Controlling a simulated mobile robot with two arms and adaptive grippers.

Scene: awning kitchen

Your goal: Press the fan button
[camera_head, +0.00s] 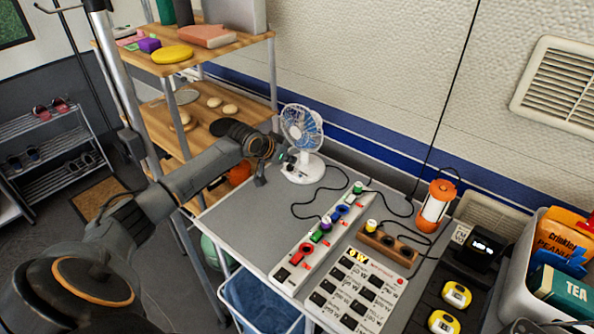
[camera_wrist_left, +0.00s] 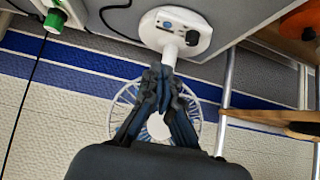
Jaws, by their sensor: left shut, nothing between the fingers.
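A small white desk fan (camera_head: 302,167) with a blue-bladed round cage stands upright at the back left of the grey table. In the left wrist view its base (camera_wrist_left: 205,22) is at the top, with a small blue button (camera_wrist_left: 167,24) and a dark knob (camera_wrist_left: 192,37) on it. My left gripper (camera_head: 273,168) is beside the fan, to its left in the head view. In the left wrist view my fingers (camera_wrist_left: 161,72) are together and empty, just short of the fan base, overlapping the cage. I cannot tell whether they touch the fan. My right gripper is out of view.
A power strip (camera_head: 291,272) with colored plugs and a labelled switch panel (camera_head: 354,288) lie right of the fan. An orange lantern (camera_head: 436,205) stands farther right. Wooden shelves (camera_head: 222,46) rise behind my left arm. Some grey table (camera_head: 247,222) is bare.

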